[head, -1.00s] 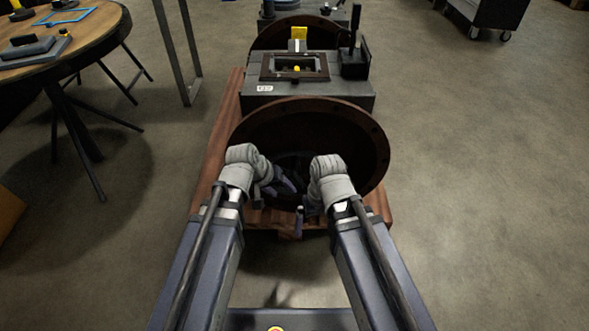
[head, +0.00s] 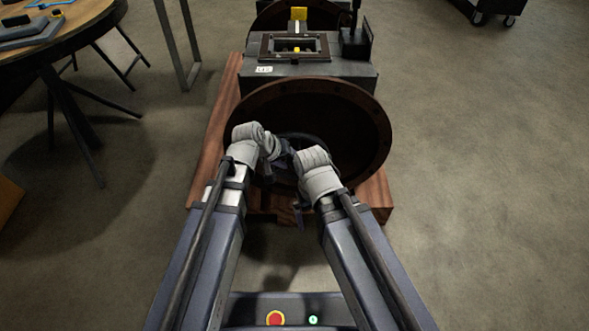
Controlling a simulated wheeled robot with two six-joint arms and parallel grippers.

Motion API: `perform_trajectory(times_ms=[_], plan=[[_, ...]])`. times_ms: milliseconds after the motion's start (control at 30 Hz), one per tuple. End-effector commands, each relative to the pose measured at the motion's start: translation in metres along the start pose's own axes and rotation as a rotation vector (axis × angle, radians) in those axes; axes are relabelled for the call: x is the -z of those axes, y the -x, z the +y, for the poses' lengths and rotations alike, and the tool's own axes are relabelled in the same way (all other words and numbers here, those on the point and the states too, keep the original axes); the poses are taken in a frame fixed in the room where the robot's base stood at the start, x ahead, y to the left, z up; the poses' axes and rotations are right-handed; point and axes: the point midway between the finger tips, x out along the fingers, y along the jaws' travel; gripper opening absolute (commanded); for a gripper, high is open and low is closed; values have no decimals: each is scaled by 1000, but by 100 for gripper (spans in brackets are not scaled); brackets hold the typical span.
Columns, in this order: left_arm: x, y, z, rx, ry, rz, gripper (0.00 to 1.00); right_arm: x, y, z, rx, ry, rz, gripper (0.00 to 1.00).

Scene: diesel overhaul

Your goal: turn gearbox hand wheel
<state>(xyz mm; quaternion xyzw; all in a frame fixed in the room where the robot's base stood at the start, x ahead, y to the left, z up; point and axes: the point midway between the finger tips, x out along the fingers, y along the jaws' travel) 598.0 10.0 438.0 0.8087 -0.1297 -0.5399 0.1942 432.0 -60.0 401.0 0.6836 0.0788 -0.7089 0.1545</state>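The gearbox (head: 345,83) is a grey block with a large round rusty-brown bell housing (head: 377,125) facing me. Inside its dark opening, part of a dark ring (head: 318,138), probably the hand wheel, shows behind my wrists. My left gripper (head: 284,152) reaches into the opening at the ring's left side. My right gripper (head: 298,208) is low in front of the opening, largely hidden by its pale grey wrist. The fingers are dark against the dark interior, so I cannot tell whether either is open or touches the ring.
The gearbox rests on a reddish wooden base (head: 212,165). A round wooden table (head: 85,18) with parts on it stands at the upper left, beside a metal post (head: 178,40). A dark wheeled cart (head: 490,8) is at the upper right. The floor at right is clear.

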Motion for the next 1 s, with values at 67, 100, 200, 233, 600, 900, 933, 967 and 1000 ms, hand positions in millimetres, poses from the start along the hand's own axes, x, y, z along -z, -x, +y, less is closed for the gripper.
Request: perform_trajectory(times_ms=[67,100,200,233,600,900,933,967,1000], plan=[[-1,-17,-2,0,-1,-1,60,1,-15,-2,0,0,1,100],[-1,-21,-2,0,-1,-1,60,1,-18,-2,0,0,1,100],[-1,-27,-1,-1,0,-1,60,2,-23,-2,0,0,2,100],[-1,-28,0,-1,0,-1,60,2,-23,-2,0,0,2,100],[0,-27,0,0,0,-1,48,2,-22,-2,0,0,2,100],[0,-27,0,0,0,-1,14,2,-22,-2,0,0,2,100],[0,-27,0,0,0,-1,10,2,-22,-2,0,0,2,100],[0,-27,0,0,0,-1,7,2,-22,-2,0,0,2,100],[0,-27,0,0,0,-1,3,2,-22,-2,0,0,2,100]])
